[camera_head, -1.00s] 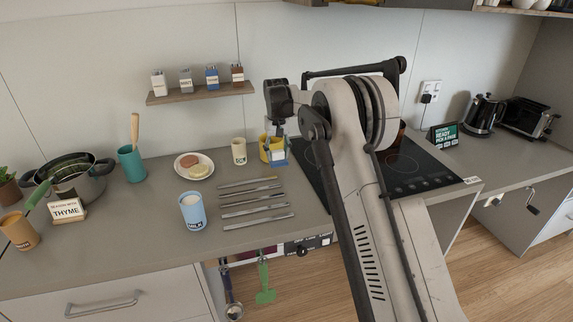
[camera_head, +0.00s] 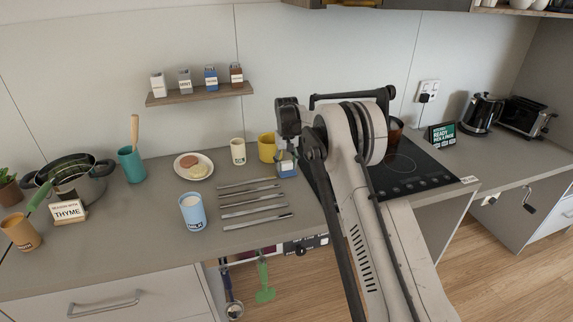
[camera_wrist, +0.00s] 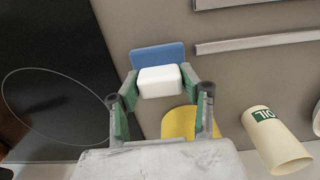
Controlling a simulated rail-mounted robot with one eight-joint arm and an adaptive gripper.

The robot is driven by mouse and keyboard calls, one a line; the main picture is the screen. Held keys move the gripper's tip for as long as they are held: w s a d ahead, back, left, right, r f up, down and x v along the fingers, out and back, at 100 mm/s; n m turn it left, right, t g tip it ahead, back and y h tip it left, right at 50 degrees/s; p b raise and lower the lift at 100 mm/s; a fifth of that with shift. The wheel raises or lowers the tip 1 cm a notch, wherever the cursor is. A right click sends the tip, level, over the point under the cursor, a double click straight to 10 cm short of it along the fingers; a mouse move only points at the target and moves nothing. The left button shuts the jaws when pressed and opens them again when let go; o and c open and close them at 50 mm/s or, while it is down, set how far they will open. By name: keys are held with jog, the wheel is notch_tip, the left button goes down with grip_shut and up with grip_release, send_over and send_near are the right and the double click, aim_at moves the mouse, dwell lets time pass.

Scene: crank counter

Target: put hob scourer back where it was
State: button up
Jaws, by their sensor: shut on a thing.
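The hob scourer looks like a white block on a flat blue pad. In the wrist view my gripper (camera_wrist: 161,88) is shut on the white part of the scourer (camera_wrist: 158,80), with the blue pad showing beyond the fingertips. In the head view the blue and white scourer (camera_head: 286,166) hangs below my gripper (camera_head: 285,153), just right of the yellow mug and by the hob's left edge. Whether the pad touches the counter I cannot tell. The black hob (camera_head: 407,172) is partly hidden by my arm.
The yellow mug (camera_head: 267,147) and cream oil cup (camera_head: 238,151) stand close on the left. The blue milk cup (camera_head: 193,212) and a plate of food (camera_head: 193,174) are further left. Bare counter (camera_head: 300,215) shows near the front edge.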

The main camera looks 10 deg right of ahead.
jog(key=shift+f, duration=0.1)
jog(key=shift+f, duration=0.15)
jog(key=o, duration=1.2)
